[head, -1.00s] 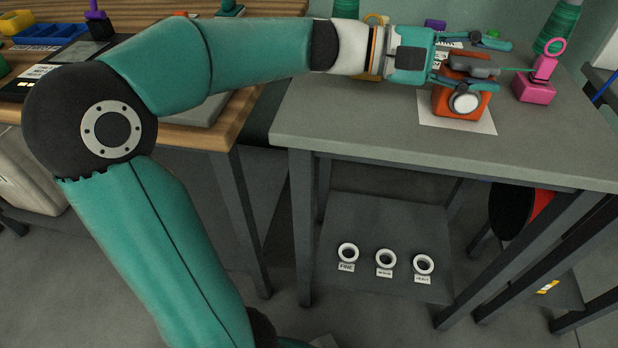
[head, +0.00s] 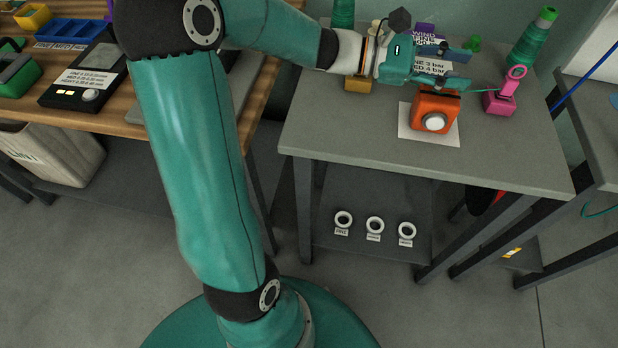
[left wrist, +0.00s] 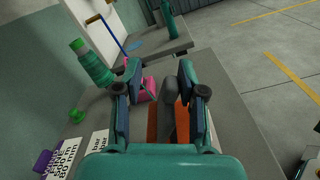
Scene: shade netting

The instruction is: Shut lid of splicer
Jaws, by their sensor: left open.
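The splicer (head: 435,112) is an orange box with a round pale knob on its front, standing on a white sheet on the grey bench. My left gripper (head: 465,68) reaches in from the left above the splicer's rear and top, fingers apart. In the left wrist view, a dark grey bar (left wrist: 169,105), apparently the splicer's lid, shows between the open fingers (left wrist: 160,78), with orange body on both sides. I cannot tell the lid's angle or whether a finger touches it. In the head view, the gripper hides much of the splicer's top. My right gripper is not in view.
A pink block with a ring (head: 500,102) stands just right of the splicer, with a green spool (head: 533,40) behind. A yellow block (head: 358,83) is left, below my wrist. The bench's front is clear.

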